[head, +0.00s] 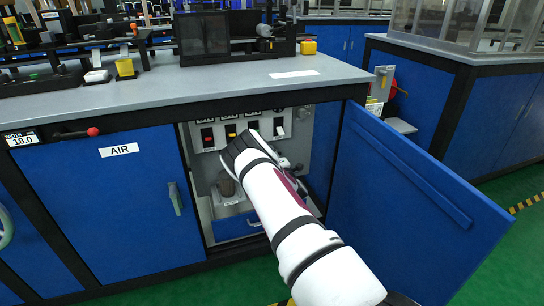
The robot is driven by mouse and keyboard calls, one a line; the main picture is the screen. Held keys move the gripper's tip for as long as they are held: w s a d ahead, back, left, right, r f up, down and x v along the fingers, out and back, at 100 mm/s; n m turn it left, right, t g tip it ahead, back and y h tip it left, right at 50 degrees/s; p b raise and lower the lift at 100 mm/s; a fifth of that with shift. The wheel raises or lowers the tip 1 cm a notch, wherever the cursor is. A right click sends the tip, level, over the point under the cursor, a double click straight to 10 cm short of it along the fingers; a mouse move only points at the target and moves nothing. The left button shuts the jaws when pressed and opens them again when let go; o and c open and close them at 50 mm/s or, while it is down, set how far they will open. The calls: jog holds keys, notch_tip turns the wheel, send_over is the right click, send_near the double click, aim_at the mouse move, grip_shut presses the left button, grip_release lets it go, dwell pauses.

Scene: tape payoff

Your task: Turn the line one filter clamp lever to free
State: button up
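My arm reaches from the lower right into an open cabinet under the bench. Its dark end, where my gripper (237,151) is, sits in front of the grey panel (266,124) inside. I cannot make out the fingertips or whether they hold anything. A brownish cylinder (226,184), perhaps a filter bowl, shows below and left of the arm's end. Small grey fittings (286,163) show just right of the arm. I cannot pick out the line one filter clamp lever for sure; my arm covers part of the panel.
Red, yellow and dark switches (231,131) line the panel's top. The blue cabinet door (410,205) stands open at the right, close to my arm. A closed door labelled AIR (119,150) is at the left. The grey benchtop (200,85) overhangs the opening.

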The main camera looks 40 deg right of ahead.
jog(key=v, duration=1.2)
jog(key=shift+r, duration=0.1)
dwell(0.4)
